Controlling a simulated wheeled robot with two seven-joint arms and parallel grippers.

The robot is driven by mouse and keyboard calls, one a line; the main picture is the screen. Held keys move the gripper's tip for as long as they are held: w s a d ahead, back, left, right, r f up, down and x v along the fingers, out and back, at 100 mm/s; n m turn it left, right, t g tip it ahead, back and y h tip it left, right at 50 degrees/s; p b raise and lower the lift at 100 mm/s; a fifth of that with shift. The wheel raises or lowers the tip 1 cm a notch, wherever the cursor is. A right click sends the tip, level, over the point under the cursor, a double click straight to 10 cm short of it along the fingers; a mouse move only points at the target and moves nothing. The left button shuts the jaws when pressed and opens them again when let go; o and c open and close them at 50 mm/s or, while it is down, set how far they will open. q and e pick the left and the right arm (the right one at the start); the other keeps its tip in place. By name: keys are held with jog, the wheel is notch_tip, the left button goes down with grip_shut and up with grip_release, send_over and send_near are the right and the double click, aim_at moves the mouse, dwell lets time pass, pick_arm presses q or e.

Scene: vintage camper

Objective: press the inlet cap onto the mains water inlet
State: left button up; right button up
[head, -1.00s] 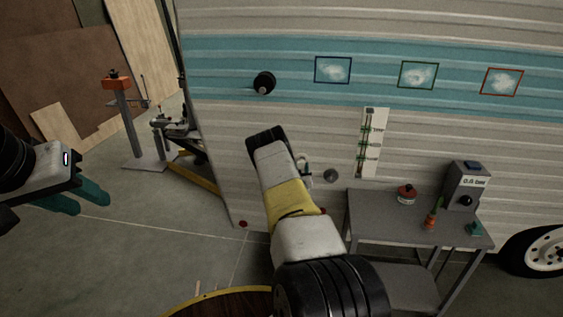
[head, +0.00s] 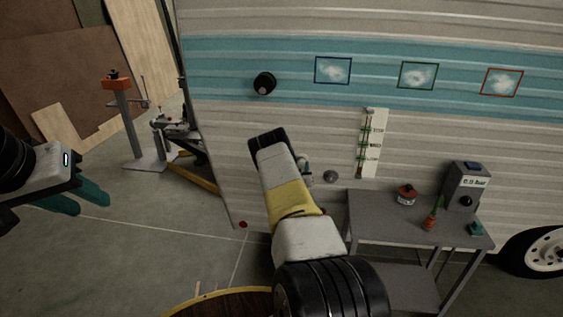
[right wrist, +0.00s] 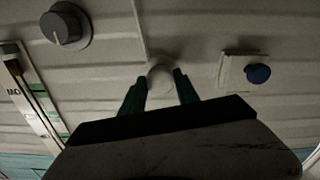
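My right gripper's teal fingers (right wrist: 160,91) stand either side of a pale round piece, which looks like the inlet cap (right wrist: 160,74), against the camper wall. The cap fills the gap between the fingertips. The mains water inlet is not distinguishable behind it, and I cannot tell how far the cap is seated. In the head view, my right forearm and wrist hide most of this spot; only a small pale and teal bit of the right gripper (head: 306,170) shows. My left gripper (head: 85,201) is at the far left, its teal fingers apart and empty, away from the wall.
A grey knob (right wrist: 67,25) and a gauge panel (head: 371,143) are beside the cap. A blue round fitting on a pale plate (right wrist: 245,71) is on its other side. A grey table (head: 405,230) holds a display box (head: 467,186) and a red-and-white container (head: 406,196).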

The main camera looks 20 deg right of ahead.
jog(key=o, duration=0.5)
jog(key=v, duration=0.8)
jog(key=shift+w, duration=0.1)
